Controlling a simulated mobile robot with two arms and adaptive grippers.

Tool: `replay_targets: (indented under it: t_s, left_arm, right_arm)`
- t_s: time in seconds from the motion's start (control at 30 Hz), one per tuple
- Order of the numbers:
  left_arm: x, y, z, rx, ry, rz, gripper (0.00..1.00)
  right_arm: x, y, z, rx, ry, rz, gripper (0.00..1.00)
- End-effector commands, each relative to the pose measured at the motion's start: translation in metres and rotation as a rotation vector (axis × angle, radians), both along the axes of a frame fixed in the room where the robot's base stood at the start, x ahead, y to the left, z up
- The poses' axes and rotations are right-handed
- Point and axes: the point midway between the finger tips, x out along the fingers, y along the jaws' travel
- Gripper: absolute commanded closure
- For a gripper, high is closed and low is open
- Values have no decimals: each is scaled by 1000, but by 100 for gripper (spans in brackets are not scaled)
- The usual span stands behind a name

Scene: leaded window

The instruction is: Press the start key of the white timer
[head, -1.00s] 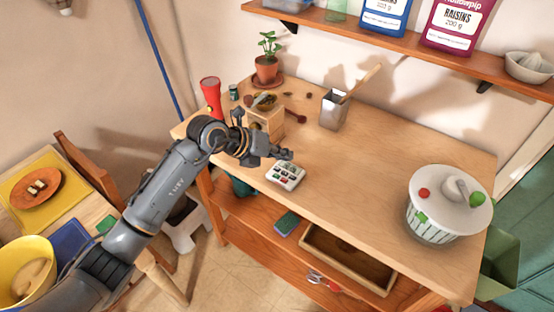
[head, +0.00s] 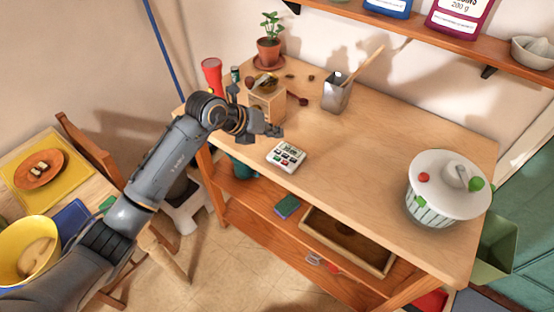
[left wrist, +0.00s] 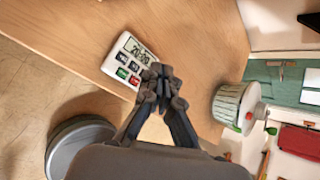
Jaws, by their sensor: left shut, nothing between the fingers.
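The white timer (head: 286,156) lies on the wooden worktop (head: 350,180) near its front left edge. In the left wrist view the timer (left wrist: 130,60) shows a display that appears to read 20:00, with dark, green and red keys below it. My left gripper (head: 276,131) is shut and empty. In the head view it appears just behind the timer and above the worktop. In the left wrist view the closed fingertips (left wrist: 162,78) overlap the timer's right edge. I cannot tell whether they touch it. My right gripper is not in view.
A wooden box-like grinder (head: 266,103) stands behind my left gripper. A metal pot with a wooden utensil (head: 337,93) stands further back. A striped, lidded container (head: 446,190) is at the right. The worktop between timer and container is clear.

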Motion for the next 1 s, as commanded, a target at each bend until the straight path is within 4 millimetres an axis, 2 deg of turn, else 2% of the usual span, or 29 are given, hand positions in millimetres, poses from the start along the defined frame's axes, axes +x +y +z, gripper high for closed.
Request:
replay_targets:
  t_s: [0.03,0.2,0.4,0.57,1.0]
  left_arm:
    - [0,0,-12,-1,1,0,100]
    - [0,0,-38,-1,2,1,100]
    - [0,0,-61,1,1,0,100]
    - [0,0,-66,0,0,0,100]
    - [0,0,-66,0,0,0,100]
  right_arm:
    - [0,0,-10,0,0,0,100]
    - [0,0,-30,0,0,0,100]
    - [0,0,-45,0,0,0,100]
    - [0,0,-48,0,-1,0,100]
    - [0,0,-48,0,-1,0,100]
